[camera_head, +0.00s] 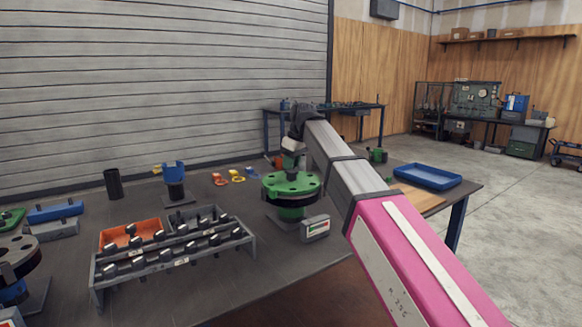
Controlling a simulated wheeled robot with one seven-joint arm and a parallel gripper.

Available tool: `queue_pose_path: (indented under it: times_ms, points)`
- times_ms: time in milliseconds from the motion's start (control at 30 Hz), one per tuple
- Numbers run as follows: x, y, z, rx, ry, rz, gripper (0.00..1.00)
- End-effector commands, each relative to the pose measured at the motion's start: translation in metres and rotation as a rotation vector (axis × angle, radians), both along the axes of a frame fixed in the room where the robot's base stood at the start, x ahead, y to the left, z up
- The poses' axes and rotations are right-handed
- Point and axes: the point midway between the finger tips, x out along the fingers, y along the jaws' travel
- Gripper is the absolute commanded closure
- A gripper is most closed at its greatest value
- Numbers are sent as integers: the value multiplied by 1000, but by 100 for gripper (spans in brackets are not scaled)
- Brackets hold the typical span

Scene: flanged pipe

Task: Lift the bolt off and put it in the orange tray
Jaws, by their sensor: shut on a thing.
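The green flange (277,188) sits on top of a green pipe body on the workbench, with holes around its rim. My gripper (291,168) points down over the middle of the flange, at the end of my grey and pink arm. It is shut on the bolt, a small dark piece (291,176) low between the fingers. The view is too small to tell whether the bolt touches the flange.
A grey tray (176,225) adjoins the orange one, and the rack (98,282) holds several bolts in front. A small meter box (315,228) stands before the flange. A blue tray (427,175) lies at right. A black cylinder (113,184) and blue-topped stand (174,180) are behind.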

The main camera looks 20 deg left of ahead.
Motion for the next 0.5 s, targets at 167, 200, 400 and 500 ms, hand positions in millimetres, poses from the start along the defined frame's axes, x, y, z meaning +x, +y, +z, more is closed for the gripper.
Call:
queue_pose_path:
  times_ms: [167,200,400,500]
  points:
    - [1,1,19,1,-1,0,98]
    - [1,1,24,1,-1,0,98]
    - [-13,18,49,1,-1,4,98]
    - [-23,32,59,1,-1,2,98]
